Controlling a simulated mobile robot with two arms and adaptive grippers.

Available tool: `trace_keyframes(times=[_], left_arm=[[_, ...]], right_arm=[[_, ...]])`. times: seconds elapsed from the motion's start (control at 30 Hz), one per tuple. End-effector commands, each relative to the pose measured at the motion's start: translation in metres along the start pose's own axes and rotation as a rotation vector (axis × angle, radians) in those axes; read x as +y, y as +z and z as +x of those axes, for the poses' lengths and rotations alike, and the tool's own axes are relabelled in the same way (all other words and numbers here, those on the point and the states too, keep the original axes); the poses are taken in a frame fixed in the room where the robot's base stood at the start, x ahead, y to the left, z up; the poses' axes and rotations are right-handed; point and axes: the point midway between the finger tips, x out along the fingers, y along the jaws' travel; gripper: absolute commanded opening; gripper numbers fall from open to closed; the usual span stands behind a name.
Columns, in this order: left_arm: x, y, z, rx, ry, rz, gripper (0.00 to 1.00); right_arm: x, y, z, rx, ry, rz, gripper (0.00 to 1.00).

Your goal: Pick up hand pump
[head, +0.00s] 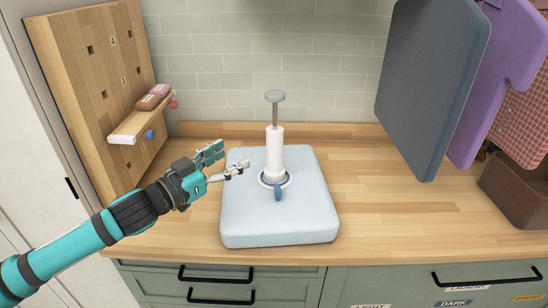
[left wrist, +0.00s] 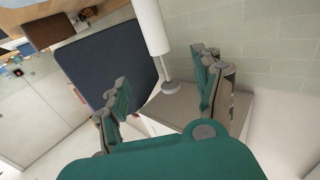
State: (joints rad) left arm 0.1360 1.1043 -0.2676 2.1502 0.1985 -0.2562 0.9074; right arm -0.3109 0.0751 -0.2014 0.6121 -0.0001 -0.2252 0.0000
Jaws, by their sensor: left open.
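The hand pump (head: 275,152) stands upright on a pale blue cushion-like block (head: 240,218) on the counter. It has a white barrel, a grey rod and knob on top, and a small blue tab at its base. My left gripper (head: 234,158) is open and empty, left of the pump barrel and above the block, fingers pointing toward the pump and apart from it. My right gripper is in neither view.
A wooden pegboard (head: 90,60) with a small shelf (head: 130,125) stands at the left. A brown basket (head: 515,190) sits at the far right. Counter right of the block is clear.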

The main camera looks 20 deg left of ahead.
Motion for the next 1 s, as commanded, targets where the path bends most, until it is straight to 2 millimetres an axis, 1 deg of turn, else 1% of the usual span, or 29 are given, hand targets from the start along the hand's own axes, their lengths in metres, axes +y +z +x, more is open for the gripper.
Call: trace_keyframes(times=[0.03, 0.07, 0.1, 0.17, 0.27, 0.3, 0.4, 0.5, 0.67, 0.83, 0.9, 1.0], left_arm=[[0.0, -0.006, 0.009, 0.005, 0.0, -0.001, 0.68], [0.0, -0.006, 0.014, 0.005, 0.001, 0.0, 0.68], [0.001, -0.006, 0.021, 0.005, 0.001, 0.0, 0.68], [0.0, -0.006, 0.032, 0.004, 0.0, -0.001, 0.68], [0.0, -0.006, 0.053, 0.004, 0.0, -0.002, 0.68], [0.0, -0.005, 0.061, 0.003, 0.0, -0.001, 0.68], [0.0, -0.004, 0.076, 0.002, -0.001, 0.0, 0.68], [0.001, -0.002, 0.085, 0.0, 0.0, 0.001, 0.68], [0.001, -0.001, 0.095, 0.0, 0.001, 0.0, 0.68], [0.003, 0.002, 0.121, -0.001, 0.001, 0.0, 0.68], [0.002, 0.003, 0.13, 0.0, 0.0, 0.0, 0.68], [0.002, 0.004, 0.138, -0.001, 0.0, 0.001, 0.68]], right_arm=[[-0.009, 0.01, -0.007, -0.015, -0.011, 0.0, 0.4], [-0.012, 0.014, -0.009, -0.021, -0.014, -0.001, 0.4], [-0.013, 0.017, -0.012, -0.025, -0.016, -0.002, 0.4], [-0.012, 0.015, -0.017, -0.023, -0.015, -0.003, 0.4], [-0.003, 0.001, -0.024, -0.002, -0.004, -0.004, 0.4], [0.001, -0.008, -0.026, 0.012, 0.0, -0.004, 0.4], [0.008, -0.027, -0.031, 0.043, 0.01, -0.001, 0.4], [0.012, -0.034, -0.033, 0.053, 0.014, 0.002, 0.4], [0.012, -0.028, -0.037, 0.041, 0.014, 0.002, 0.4], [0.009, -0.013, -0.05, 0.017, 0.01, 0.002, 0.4], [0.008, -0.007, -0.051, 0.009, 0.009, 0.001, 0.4], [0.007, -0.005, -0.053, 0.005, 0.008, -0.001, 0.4]])
